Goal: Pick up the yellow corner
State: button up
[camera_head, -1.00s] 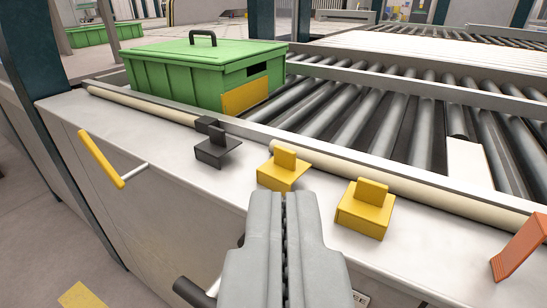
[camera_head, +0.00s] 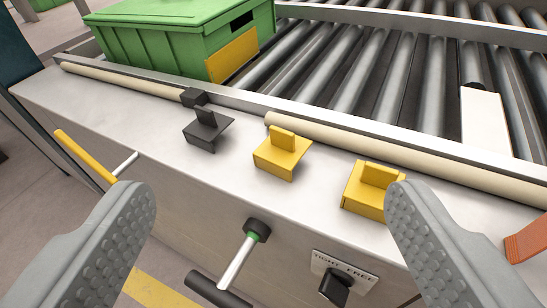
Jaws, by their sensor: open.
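Two yellow corner pieces lie on the grey metal ledge (camera_head: 110,115). One yellow corner (camera_head: 283,153) is near the middle of the picture, and the other yellow corner (camera_head: 368,188) is to its right. Each has a flat base with a short upright tab. My gripper (camera_head: 271,222) is open and empty, its two ridged fingers wide apart in the foreground. The middle corner appears between the fingers but farther off. The right finger overlaps the edge of the right corner in the picture; I cannot tell whether they touch.
A black corner (camera_head: 207,130) lies left of the yellow ones. A green bin (camera_head: 165,45) stands behind it by the rollers (camera_head: 365,70). An orange piece (camera_head: 527,240) is at the right edge. A lever (camera_head: 240,258) and a black knob (camera_head: 335,287) stick out of the front panel.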

jog(key=w+r+m+g, duration=0.25)
jog(key=w+g, duration=0.35)
jog(key=w, duration=0.4)
jog(key=r+m+g, duration=0.2)
jog(key=m+g, duration=0.2)
jog(key=g, duration=0.5)
send_over(281, 130)
jog(key=f, duration=1.2)
jog(key=shift+s+a+f, duration=0.1)
jog(key=shift+s+f, duration=0.05)
jog(key=shift+s, duration=0.05)
jog(key=shift+w+f, duration=0.15)
jog(key=shift+f, duration=1.25)
jog(key=shift+w+f, duration=0.1)
jog(key=shift+f, duration=1.3)
jog(key=c, duration=1.1)
jog(key=shift+o, duration=0.2)
